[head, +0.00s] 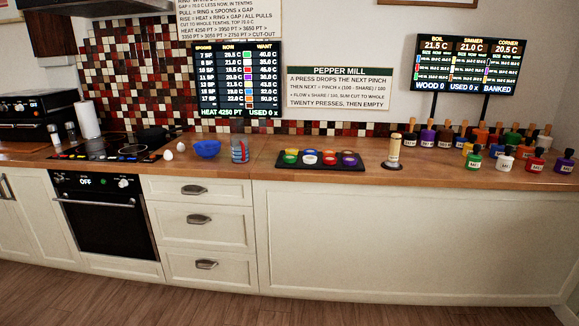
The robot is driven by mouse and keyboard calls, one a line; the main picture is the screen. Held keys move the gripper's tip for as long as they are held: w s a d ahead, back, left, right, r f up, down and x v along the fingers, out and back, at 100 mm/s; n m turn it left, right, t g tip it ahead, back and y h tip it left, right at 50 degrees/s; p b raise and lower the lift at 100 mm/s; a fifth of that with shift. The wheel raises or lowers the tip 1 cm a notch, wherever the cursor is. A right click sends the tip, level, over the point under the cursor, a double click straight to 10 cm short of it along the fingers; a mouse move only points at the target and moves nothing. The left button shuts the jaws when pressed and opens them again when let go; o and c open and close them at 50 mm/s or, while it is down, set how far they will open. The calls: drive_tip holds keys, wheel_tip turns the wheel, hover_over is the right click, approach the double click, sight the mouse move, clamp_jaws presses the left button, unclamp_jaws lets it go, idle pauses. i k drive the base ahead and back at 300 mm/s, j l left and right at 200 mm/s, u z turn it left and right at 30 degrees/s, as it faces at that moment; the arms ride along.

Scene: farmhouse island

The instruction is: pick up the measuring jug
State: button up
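A small upright grey-blue vessel with red on it (240,150) stands on the wooden counter, just right of a blue bowl (207,149). It looks like the measuring jug, but it is too small to make out a handle or scale marks. Nothing covers it from this side. My gripper is not in the head view, so its opening and its distance from the jug do not show.
A black tray of coloured cups (320,166) sits to the right, then a pepper mill (394,151) and several coloured bottles (504,158). The wood floor (150,296) in front is clear.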

sight(240, 146)
drive_tip(key=i+u, duration=0.15)
drive_tip(key=i, duration=0.45)
drive_tip(key=i+l+u, duration=0.15)
drive_tip(key=i, duration=0.45)
drive_tip(key=i+l+u, duration=0.15)
drive_tip(key=i, duration=0.45)
drive_tip(key=l, duration=0.1)
